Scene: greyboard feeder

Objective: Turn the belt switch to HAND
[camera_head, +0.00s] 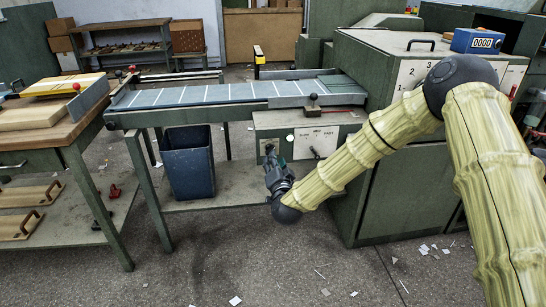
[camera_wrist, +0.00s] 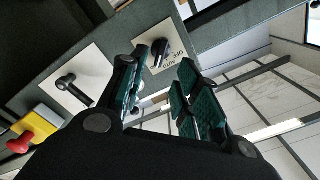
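A dark rotary switch knob (camera_wrist: 160,48) sits on a pale plate (camera_wrist: 176,60) in the wrist view. The plate's visible lettering appears to read OFF and AUTO; I cannot read HAND. My gripper (camera_wrist: 165,62) is open, its two green-padded fingers apart with the knob just beyond their tips. I cannot tell whether either finger touches it. In the head view my gripper (camera_head: 270,162) is in front of the left part of the grey-green control box (camera_head: 290,123) under the belt and hides the switch in part.
A black lever (camera_wrist: 75,82) on a second pale plate and a yellow block with a red knob (camera_wrist: 20,142) are near the switch. The belt (camera_head: 200,95) runs above a blue bin (camera_head: 188,165). The floor in front is open, with paper scraps.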

